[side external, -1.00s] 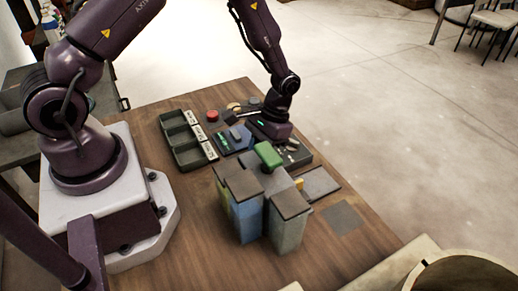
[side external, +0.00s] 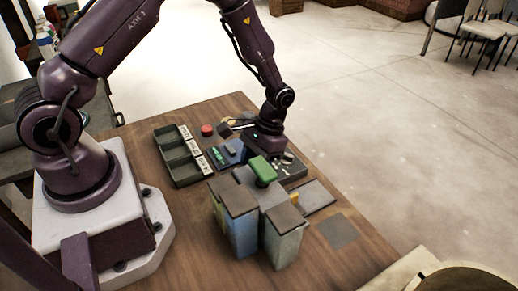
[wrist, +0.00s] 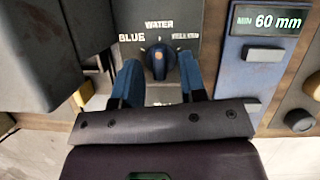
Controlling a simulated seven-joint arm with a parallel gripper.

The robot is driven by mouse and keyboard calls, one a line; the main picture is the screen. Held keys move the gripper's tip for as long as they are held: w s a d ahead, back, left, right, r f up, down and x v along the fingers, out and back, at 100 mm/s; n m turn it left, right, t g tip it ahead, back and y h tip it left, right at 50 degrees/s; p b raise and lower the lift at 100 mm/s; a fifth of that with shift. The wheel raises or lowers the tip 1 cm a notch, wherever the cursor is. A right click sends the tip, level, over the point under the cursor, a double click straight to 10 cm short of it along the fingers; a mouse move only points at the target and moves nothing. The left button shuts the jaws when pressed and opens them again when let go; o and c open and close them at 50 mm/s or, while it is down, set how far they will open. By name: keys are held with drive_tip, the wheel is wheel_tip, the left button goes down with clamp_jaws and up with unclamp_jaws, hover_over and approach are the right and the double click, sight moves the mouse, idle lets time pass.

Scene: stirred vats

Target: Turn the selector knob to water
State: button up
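My gripper (wrist: 160,66) is open, with one blue finger on each side of the knob; gaps show between fingers and knob. In the side view my gripper (side external: 266,143) hides the knob.
A blue unit with a "MIN 60 mm" display (wrist: 270,19) is right of the panel. Dark vats (wrist: 50,50) stand close on the left; they also show in the side view (side external: 240,195) with a green block (side external: 262,170). Black trays (side external: 185,170) and a red button (side external: 207,130) lie beyond.

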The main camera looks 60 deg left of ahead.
drive_tip(key=v, duration=1.2)
drive_tip(key=shift+r, duration=0.4)
